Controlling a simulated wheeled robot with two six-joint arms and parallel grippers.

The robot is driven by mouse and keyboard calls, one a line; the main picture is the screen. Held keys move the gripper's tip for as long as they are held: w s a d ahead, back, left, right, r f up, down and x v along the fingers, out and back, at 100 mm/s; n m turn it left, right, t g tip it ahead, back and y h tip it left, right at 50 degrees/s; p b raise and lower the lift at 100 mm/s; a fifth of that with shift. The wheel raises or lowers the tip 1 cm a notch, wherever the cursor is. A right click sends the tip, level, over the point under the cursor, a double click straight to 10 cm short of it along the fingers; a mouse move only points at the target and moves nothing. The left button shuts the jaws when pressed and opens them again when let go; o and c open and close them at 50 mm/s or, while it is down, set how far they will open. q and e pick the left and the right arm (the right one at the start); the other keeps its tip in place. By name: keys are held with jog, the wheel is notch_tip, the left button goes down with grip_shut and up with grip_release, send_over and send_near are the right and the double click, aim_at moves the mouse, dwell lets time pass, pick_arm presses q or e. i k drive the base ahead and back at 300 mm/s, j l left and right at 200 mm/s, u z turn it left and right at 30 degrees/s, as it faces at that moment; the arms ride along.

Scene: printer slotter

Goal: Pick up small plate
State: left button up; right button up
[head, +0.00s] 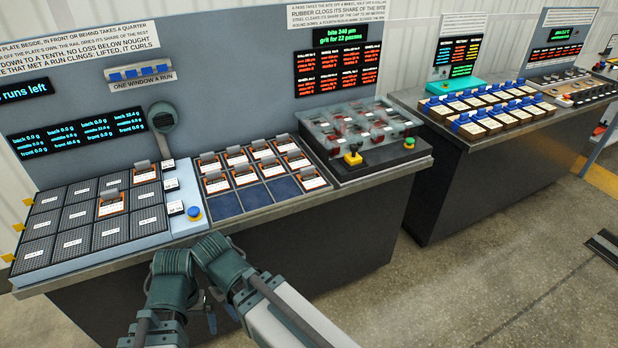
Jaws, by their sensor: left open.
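Several small square plates with orange-brown edges and white labels sit in the middle rack, such as one small plate (245,175). Two more lie on the ribbed grid at left, one plate (111,207) near its middle and one plate (146,174) at its back right. The labels are too small to read. My left gripper (221,316) hangs low in front of the bench's front edge, apart from all plates. It is open and empty. My folded arm links hide part of the bench's front. My right gripper cannot be made out.
A blue button (194,212) stands between the grid and the rack. A second bench (480,185) holds blue-topped blocks. Dark blue rack slots are bare.

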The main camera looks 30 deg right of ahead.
aim_at(309, 176)
jog(key=i+l+z, duration=0.2)
jog(key=z, duration=0.2)
jog(key=i+l+z, duration=0.2)
jog(key=z, duration=0.2)
jog(key=i+l+z, duration=0.25)
jog(key=z, duration=0.15)
